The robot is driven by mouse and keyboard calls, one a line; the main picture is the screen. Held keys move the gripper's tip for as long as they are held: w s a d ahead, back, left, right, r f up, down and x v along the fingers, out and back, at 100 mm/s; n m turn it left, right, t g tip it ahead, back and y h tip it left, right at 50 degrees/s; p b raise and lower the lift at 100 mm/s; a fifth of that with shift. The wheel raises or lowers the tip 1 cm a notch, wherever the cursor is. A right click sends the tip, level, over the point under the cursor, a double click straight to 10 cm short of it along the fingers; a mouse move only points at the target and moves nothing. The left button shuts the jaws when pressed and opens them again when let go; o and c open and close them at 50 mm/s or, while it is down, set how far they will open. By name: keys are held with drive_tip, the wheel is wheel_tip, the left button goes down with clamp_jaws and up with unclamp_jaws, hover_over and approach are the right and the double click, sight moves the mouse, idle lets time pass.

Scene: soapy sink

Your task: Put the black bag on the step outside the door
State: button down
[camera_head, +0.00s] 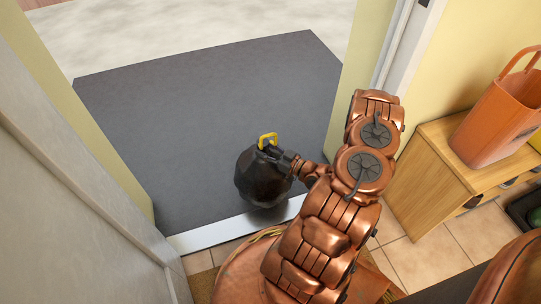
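The black bag (259,178) has a yellow tie (267,139) at its top. It hangs upright at the end of my arm, in the doorway. My gripper (276,153) is at the bag's neck just below the tie and appears shut on it; the fingertips are small and partly hidden against the dark bag. The step (200,115) is a wide dark grey slab outside the open door. The bag overlaps the slab's near edge and the pale threshold (225,232) in the picture. Any gap beneath the bag is hard to judge.
A grey-white door or panel (80,190) stands at the left, and a yellow door frame (352,75) at the right. A wooden bench (430,195) with an orange bin (498,125) stands inside at the right. The rest of the slab is clear.

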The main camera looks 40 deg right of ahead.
drive_tip(key=x, duration=0.3)
drive_tip(key=d+b+x, duration=0.1)
drive_tip(key=x, duration=0.2)
drive_tip(key=d+b+x, duration=0.1)
drive_tip(key=x, duration=0.2)
drive_tip(key=shift+w+f, duration=0.4)
drive_tip(key=shift+w, duration=0.4)
drive_tip(key=shift+w+f+b, duration=0.15)
drive_tip(key=shift+f+b, duration=0.1)
drive_tip(key=shift+b, duration=0.2)
drive_tip(key=shift+f+b, duration=0.7)
drive_tip(key=shift+f, duration=0.95)
drive_tip(key=c, duration=0.6)
unclamp_jaws()
